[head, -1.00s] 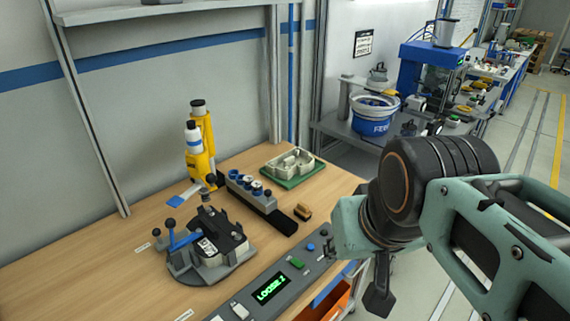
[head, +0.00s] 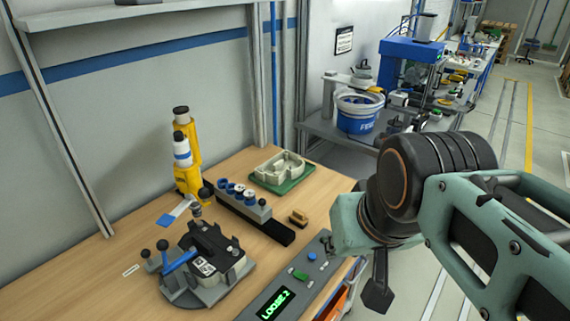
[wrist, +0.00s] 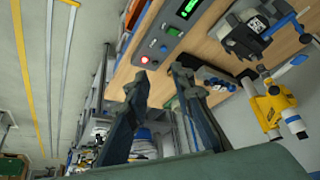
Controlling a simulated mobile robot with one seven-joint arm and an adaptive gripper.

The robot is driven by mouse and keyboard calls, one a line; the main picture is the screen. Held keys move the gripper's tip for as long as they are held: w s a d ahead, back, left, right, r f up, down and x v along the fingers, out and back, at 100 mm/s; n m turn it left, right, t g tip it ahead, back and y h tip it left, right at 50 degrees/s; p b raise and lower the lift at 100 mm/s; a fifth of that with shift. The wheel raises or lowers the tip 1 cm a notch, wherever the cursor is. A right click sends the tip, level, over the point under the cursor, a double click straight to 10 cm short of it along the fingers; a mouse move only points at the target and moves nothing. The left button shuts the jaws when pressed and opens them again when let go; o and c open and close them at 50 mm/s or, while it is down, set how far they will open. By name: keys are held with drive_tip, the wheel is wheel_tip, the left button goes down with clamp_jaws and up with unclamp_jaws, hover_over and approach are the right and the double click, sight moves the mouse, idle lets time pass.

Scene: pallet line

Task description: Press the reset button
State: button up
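A grey control panel (head: 258,305) runs along the front edge of the wooden bench, with a green lit display (head: 275,303) reading "LOOSE 2". Beyond the display are a green button (head: 299,274) and a blue button (head: 311,257). In the wrist view the panel (wrist: 178,22) also shows a red lit button (wrist: 145,60) at its end. No button label is readable. My gripper (wrist: 160,74) is open and empty, with its fingers apart near the red-button end of the panel. In the head view only one dark finger (head: 378,287) shows clearly, right of the panel and apart from it.
A black clamp fixture with a blue lever (head: 205,262), a block holding several blue-ringed parts (head: 240,205), a green tray (head: 283,182), a small brown brush-like piece (head: 298,217) and a yellow tool (head: 188,175) stand on the bench. An orange bin (head: 333,304) sits below the edge.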

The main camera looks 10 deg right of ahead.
clamp_jaws()
idle(1.1)
